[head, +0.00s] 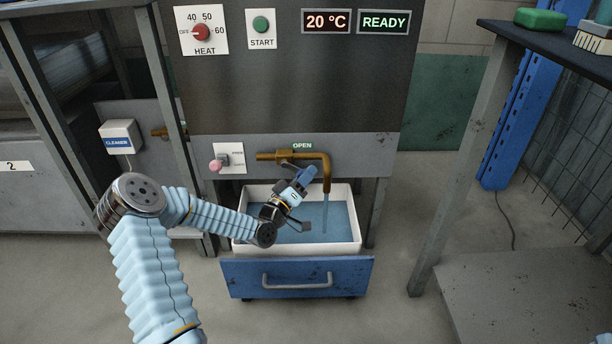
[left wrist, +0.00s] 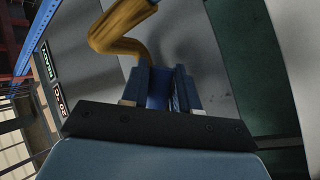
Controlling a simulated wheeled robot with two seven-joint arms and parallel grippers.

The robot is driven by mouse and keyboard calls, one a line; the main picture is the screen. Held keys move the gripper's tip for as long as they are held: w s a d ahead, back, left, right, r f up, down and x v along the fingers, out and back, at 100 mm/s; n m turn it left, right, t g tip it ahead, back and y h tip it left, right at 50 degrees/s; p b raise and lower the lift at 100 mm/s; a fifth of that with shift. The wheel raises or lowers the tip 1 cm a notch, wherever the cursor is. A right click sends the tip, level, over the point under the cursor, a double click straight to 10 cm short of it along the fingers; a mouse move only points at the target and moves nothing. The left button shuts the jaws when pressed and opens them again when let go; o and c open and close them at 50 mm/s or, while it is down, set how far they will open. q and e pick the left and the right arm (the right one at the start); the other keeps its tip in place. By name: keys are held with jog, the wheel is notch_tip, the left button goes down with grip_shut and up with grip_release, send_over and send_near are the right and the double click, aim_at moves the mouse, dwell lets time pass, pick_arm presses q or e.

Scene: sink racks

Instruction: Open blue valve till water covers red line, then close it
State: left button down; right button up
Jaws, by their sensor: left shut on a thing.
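My left gripper (head: 304,178) reaches over the white basin and is shut on the blue valve handle (head: 308,171) beside the brass pipe (head: 318,158). In the left wrist view the blue handle (left wrist: 158,92) sits between the two fingers of my gripper (left wrist: 160,88), with the brass pipe (left wrist: 122,30) beyond. A green OPEN label (head: 302,145) shows above the pipe. A stream of water (head: 325,208) falls from the spout into the white basin (head: 300,249). Blue water (head: 342,222) covers the visible basin floor. I see no red line.
The basin sits above a blue drawer front (head: 297,279) with a grey handle. A pink-tipped switch (head: 217,164) is left of the pipe. The heat knob (head: 201,33) and START button (head: 261,25) are on the panel above. A dark table (head: 560,40) stands right.

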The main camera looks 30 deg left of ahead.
pick_arm(q)
jog(key=m+g, duration=0.1)
jog(key=a+f+m, duration=0.1)
jog(key=shift+s+m+g+h, duration=0.3)
jog(key=shift+g, duration=0.1)
jog(key=shift+s+a+f+m+g+y+p, duration=0.1)
jog(key=shift+s+a+f+m+g+y, duration=0.3)
jog(key=shift+a+m+g, duration=0.4)
jog(key=shift+s+a+f+m+g+y+p, duration=0.1)
jog(key=shift+s+a+f+m+g+y, duration=0.3)
jog(key=shift+m+g, duration=0.7)
jog(key=shift+s+a+f+m+g+y+p, duration=0.1)
jog(key=shift+s+a+f+m+g+y, duration=0.25)
jog(key=shift+a+m+g, duration=0.6)
jog(key=shift+s+d+m, duration=0.1)
jog(key=shift+s+m, duration=0.05)
jog(key=shift+m, duration=0.1)
jog(key=c, duration=0.9)
grip_release()
jog(key=shift+r, duration=0.1)
